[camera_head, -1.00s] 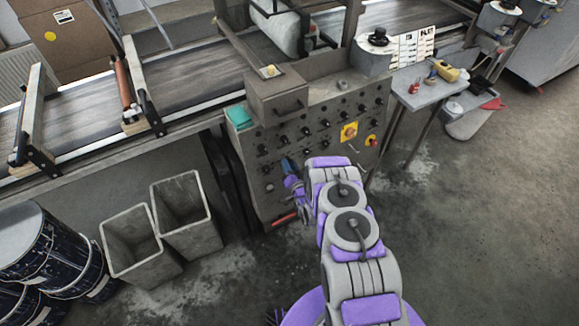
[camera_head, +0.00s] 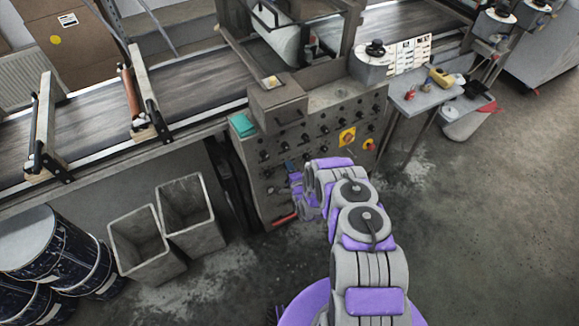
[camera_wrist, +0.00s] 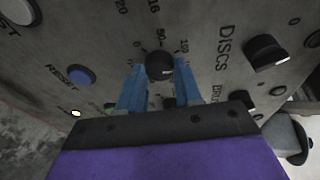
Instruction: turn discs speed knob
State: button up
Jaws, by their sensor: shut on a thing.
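In the wrist view, a round black knob (camera_wrist: 160,66) sits on the grey control panel (camera_wrist: 197,72), with dial marks including 0 and 50 around it. The word DISCS is printed to its right. The two blue fingers of my gripper (camera_wrist: 160,84) are on either side of this knob and shut on it. The fingers hide part of its dial. In the head view, my gripper (camera_head: 288,168) is at the lower part of the control panel (camera_head: 262,182), where my arm partly covers the panel and the held knob is not clear.
The wrist view shows a black selector knob (camera_wrist: 266,52) to the right and a blue RESET button (camera_wrist: 81,75) to the left. In the head view, a yellow-backed switch (camera_head: 347,137) is higher on the panel. Two grey bins (camera_head: 187,213) stand on the left.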

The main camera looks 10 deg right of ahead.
jog(key=m+g+p, duration=0.1)
jog(key=m+p, duration=0.2)
jog(key=m, duration=0.1)
jog(key=shift+s+d+f, duration=0.1)
jog(key=shift+d, duration=0.05)
jog(key=shift+f, duration=0.1)
dwell(0.5)
jog(key=o, duration=0.8)
jog(key=shift+o, duration=1.1)
jog(key=p+v, duration=0.2)
jog(key=v, duration=1.5)
jog(key=shift+d+y, duration=0.3)
jog(key=shift+d, duration=0.05)
